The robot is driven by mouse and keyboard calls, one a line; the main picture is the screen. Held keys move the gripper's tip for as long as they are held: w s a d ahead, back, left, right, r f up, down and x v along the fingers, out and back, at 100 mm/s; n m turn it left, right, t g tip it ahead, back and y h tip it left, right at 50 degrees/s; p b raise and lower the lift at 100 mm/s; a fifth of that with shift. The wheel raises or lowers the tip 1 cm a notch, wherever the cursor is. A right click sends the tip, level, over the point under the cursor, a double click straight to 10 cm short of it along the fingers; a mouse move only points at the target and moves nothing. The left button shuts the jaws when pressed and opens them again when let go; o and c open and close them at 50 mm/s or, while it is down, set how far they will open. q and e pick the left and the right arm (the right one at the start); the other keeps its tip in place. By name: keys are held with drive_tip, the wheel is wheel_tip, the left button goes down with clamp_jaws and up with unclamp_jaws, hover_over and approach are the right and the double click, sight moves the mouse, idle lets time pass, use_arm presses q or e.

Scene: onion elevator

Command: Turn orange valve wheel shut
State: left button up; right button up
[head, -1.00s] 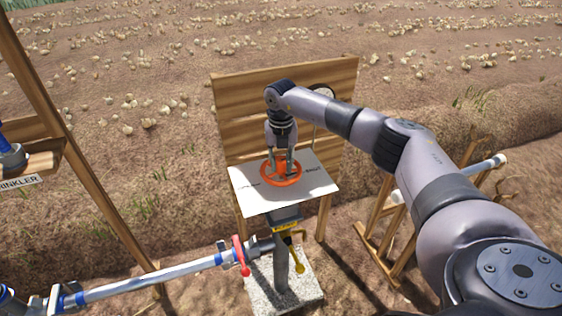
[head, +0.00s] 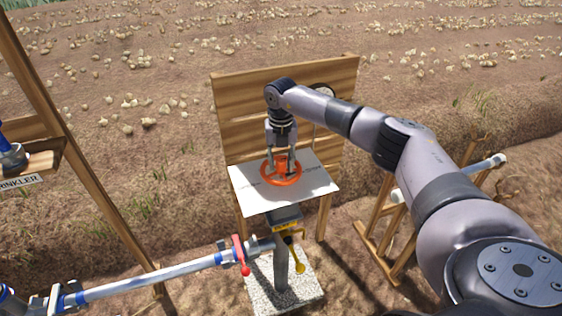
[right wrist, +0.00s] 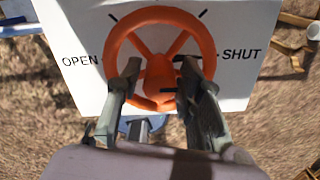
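The orange valve wheel (head: 298,177) lies on a white plate (head: 310,194) on top of a post. In the right wrist view the wheel (right wrist: 208,45) shows a hub and spokes, with OPEN printed left of it and SHUT right of it. A short dark bar shows near the hub on the SHUT side, partly behind a finger. My right gripper (head: 281,171) points down into the wheel. In the right wrist view my right gripper's fingers (right wrist: 160,72) stand apart on either side of the hub, inside the rim. Contact with the spokes is unclear. My left gripper is out of view.
A wooden board (head: 240,112) stands behind the plate, with a round gauge partly hidden by my arm. Below are a red-handled pipe (head: 150,279), a yellow lever (head: 299,267) and a concrete base (head: 308,291). A wooden frame (head: 95,200) stands left.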

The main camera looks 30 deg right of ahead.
sight(281, 159)
wheel_tip(281, 159, up, 12)
idle(0.4)
idle(0.3)
